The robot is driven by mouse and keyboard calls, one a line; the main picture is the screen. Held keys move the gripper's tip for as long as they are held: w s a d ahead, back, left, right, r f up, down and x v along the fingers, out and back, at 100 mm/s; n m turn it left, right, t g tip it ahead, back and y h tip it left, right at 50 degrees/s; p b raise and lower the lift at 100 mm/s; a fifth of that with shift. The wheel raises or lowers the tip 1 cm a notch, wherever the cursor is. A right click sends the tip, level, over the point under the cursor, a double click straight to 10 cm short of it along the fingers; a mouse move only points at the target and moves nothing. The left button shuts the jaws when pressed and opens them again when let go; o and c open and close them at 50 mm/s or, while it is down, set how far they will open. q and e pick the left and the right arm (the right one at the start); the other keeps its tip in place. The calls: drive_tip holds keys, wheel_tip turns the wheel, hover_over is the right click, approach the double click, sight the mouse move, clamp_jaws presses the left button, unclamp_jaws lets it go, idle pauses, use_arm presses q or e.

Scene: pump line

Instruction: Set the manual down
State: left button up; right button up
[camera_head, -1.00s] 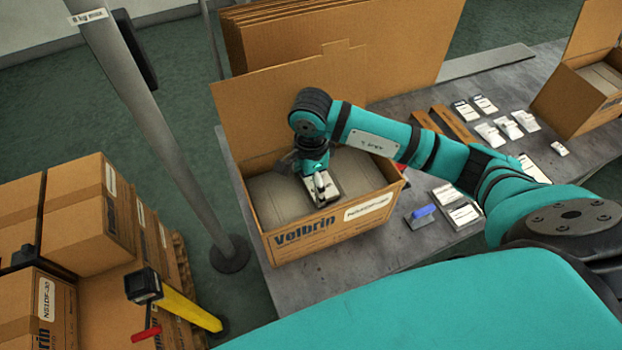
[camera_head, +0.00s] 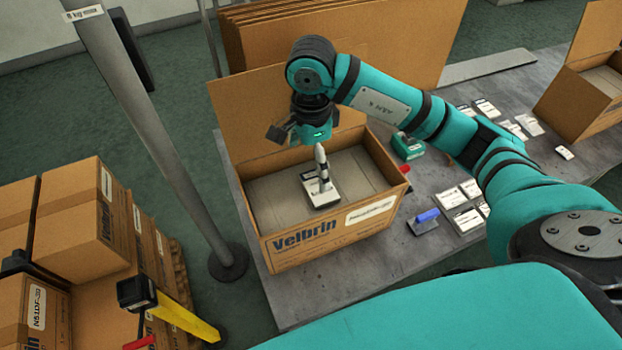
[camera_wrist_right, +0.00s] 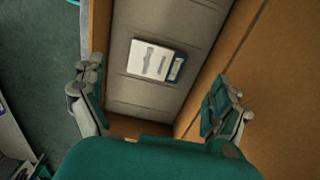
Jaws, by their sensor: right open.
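The manual (camera_head: 321,197), a small white booklet with dark print, lies flat on the grey-brown packing inside the open Velbrin carton (camera_head: 350,228). In the right wrist view the manual (camera_wrist_right: 147,60) shows whole, with a blue band at one end. My right gripper (camera_head: 319,160) is above the manual, inside the carton's outline. In the wrist view its two fingers (camera_wrist_right: 155,105) are spread wide with nothing between them, and the manual lies apart from them. In the head view a finger hides part of the manual. My left gripper is not seen.
Flat cardboard sheets (camera_head: 350,35) stand behind the carton. A blue-handled tool (camera_head: 424,220), white cards (camera_head: 458,206) and a green device (camera_head: 408,146) lie on the grey table (camera_head: 370,268). A grey post (camera_head: 165,140) and stacked cartons (camera_head: 82,215) are at left.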

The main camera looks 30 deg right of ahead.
drive_tip(key=shift+r, duration=1.75)
